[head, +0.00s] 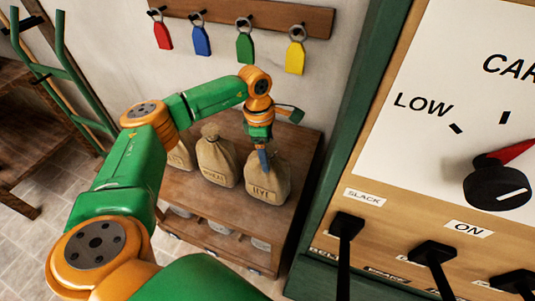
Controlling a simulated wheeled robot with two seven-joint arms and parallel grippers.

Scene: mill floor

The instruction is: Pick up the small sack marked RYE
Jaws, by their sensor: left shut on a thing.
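The small sack marked RYE (268,185) is tan cloth and stands upright at the right end of a row of sacks on a wooden shelf unit (225,240). My left gripper (263,158) points down onto the sack's neck and is shut on it. The gripper and arm hide part of the sack's top. The sack appears to be still on or very near the shelf top; I cannot tell if there is a gap below it. My right gripper is not in view.
A sack with a blurred label (217,160) stands left of RYE, and another (181,154) is partly behind my arm. Coloured tags hang from a wall rack (245,15). A large green-framed panel with levers (430,252) and a dial (497,186) fills the right.

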